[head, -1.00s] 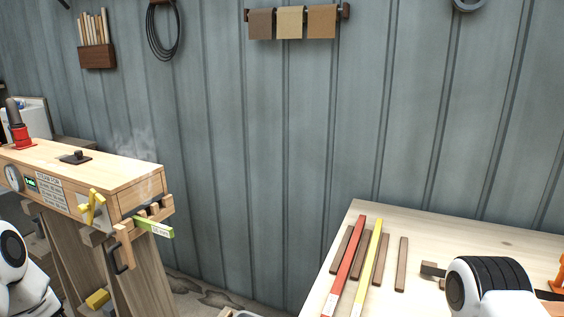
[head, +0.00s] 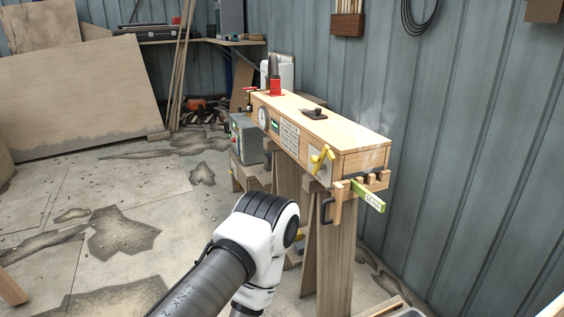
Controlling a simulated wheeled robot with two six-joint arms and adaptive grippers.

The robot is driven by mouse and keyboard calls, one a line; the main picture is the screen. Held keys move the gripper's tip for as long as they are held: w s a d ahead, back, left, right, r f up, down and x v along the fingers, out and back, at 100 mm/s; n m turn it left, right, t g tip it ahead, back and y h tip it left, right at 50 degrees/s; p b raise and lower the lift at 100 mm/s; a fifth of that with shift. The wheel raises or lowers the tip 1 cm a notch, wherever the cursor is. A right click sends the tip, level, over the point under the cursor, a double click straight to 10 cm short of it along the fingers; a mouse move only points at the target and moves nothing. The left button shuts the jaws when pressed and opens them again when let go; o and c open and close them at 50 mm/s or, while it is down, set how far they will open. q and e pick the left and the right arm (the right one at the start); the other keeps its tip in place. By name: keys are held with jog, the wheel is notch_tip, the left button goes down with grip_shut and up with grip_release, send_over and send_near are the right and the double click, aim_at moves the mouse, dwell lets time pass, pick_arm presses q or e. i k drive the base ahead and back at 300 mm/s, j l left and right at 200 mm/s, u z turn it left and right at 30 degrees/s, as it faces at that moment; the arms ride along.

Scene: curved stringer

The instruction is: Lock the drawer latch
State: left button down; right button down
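A long wooden box (head: 345,135) stands on wooden legs right of centre. A yellow latch-like handle (head: 322,158) sits near the right end of its front side, tilted; I cannot tell if it is locked. At the box's right end are several wooden pegs, and a green strip (head: 369,197) sticks out there. A black pull handle (head: 327,210) hangs below that end on a wooden piece. I see no separate drawer clearly. My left arm reaches in from the bottom, left of the box and apart from the latch. Neither gripper shows.
The box carries a round gauge (head: 262,118), a label and a red fitting (head: 275,86); faint vapour rises at its right end. A large board (head: 80,95) leans at the left. The floor at left is mostly open.

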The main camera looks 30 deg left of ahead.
aim_at(318, 160)
jog(key=u, duration=0.75)
jog(key=i+u, duration=0.25)
jog(key=i, duration=0.15)
jog(key=i+l+u, duration=0.25)
jog(key=i, duration=0.15)
jog(key=j, duration=0.1)
